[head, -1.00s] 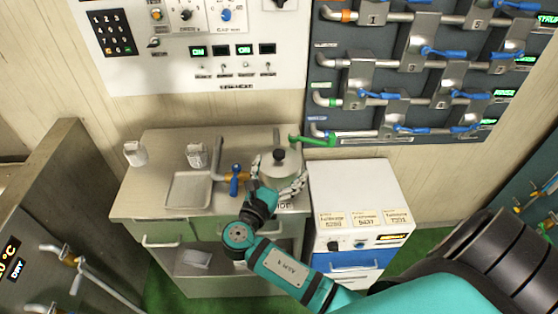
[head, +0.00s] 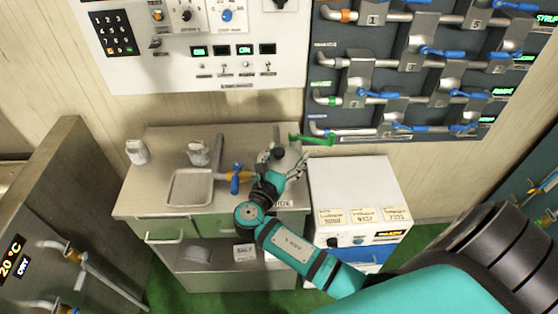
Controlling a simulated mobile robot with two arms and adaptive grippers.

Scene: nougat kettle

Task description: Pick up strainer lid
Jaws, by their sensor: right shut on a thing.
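The strainer lid, with its black knob (head: 277,153), is at the silver kettle (head: 289,140) on the right end of the metal counter. My right gripper (head: 280,168) is at the lid, its grey fingers on either side, and is shut on it. The gripper and wrist hide much of the lid and kettle, so I cannot tell whether the lid is clear of the rim. My left gripper is not in view.
A sink (head: 190,187) with a blue-handled tap (head: 235,178) lies left of the kettle. Two pale containers (head: 137,151) (head: 198,152) stand behind it. A white cabinet (head: 358,184) stands right. A green-handled pipe (head: 318,140) is close behind the kettle.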

